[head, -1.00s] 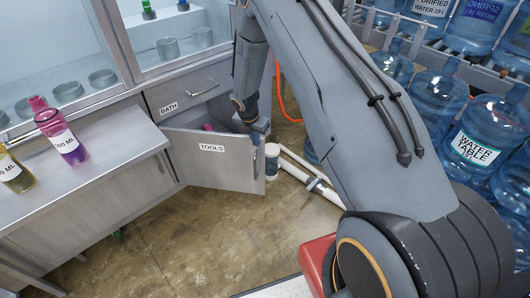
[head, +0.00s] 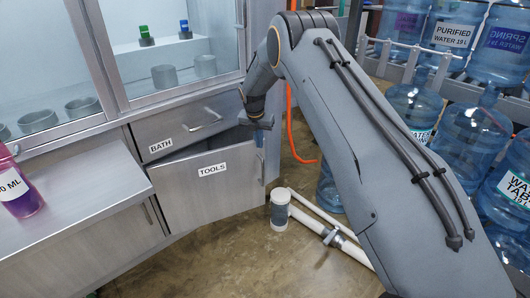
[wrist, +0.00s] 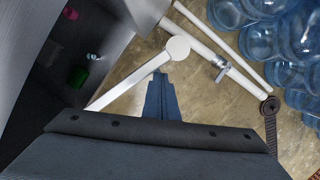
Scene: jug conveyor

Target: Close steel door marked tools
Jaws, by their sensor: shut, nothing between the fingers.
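The steel door marked TOOLS (head: 210,192) stands ajar in the head view, with a dark gap along its top beneath the BATH drawer. Its upright handle (head: 262,168) is near the free right edge. My gripper (head: 260,137) points down at that edge, by the handle; whether it touches the door is unclear. In the wrist view the door's pale top edge (wrist: 122,90) runs slantwise just left of my gripper (wrist: 160,77), which is shut and empty. The dark cabinet inside lies beyond the door, with a green item (wrist: 77,77) in it.
The BATH drawer (head: 188,128) above looks slightly out. Water jugs (head: 465,140) crowd the right. The floor before the door is clear.

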